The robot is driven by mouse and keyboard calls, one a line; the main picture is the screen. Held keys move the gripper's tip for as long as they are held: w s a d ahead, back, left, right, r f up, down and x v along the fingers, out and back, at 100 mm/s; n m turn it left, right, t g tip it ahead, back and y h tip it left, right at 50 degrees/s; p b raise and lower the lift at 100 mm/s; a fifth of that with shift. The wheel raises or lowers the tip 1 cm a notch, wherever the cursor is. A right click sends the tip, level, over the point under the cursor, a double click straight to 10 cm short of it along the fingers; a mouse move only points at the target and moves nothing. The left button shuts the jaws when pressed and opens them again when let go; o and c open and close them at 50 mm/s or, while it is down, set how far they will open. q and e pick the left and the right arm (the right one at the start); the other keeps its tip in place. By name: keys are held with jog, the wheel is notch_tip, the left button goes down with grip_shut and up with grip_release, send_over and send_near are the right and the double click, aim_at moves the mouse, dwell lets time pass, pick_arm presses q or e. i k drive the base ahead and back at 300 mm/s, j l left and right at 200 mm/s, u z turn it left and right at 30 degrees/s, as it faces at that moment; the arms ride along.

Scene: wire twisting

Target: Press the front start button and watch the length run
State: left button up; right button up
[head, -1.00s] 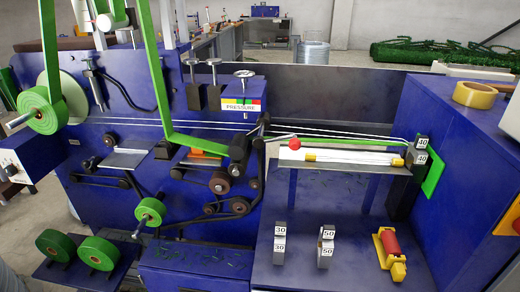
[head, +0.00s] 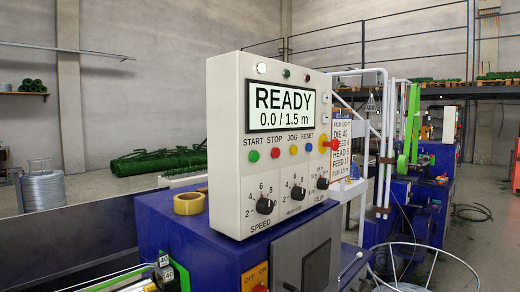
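A white control box (head: 224,170) stands on the blue machine cabinet (head: 165,220) in the middle of the head view. Its screen (head: 279,108) reads READY and 0.0 / 1.5 m. Below the screen is a row of buttons: a green START button (head: 254,156), a red STOP button (head: 276,153), a yellow JOG button and a blue RESET button. Three black knobs sit under them, the left one (head: 264,206) marked SPEED. A red knob on a yellow base (head: 327,144) is on the box's right side. Neither gripper is in view.
A tape roll (head: 188,203) lies on the cabinet left of the box. A settings sheet (head: 342,145) hangs to the right, partly hidden.

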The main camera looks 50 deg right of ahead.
aim_at(254, 155)
jog(key=z, duration=1.55)
